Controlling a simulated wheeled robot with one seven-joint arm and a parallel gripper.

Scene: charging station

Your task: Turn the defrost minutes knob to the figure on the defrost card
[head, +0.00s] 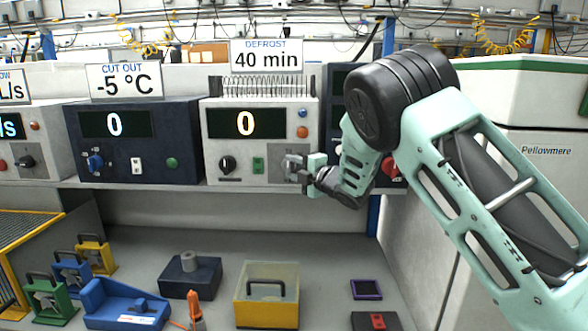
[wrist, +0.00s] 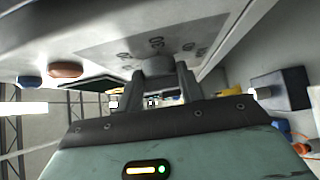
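The defrost card (head: 266,57) reads "DEFROST 40 min" and stands on top of a light grey unit (head: 215,150). The unit's display (head: 246,123) shows 0. My gripper (head: 290,168) is at the lower right of the unit's front, over a grey dial plate (head: 262,150). In the wrist view, a round grey knob (wrist: 157,67) sits between my two fingers (wrist: 160,80), in front of the printed dial plate (wrist: 150,42). The fingers flank the knob; whether they press on it is unclear. The knob's pointer is not visible.
The grey unit also has a black knob (head: 228,165), a green switch (head: 258,166), and blue and orange buttons (head: 303,123). A dark blue unit (head: 130,140) with card "CUT OUT -5 °C" (head: 126,81) stands to its left. A red knob (head: 390,167) is right of my gripper.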

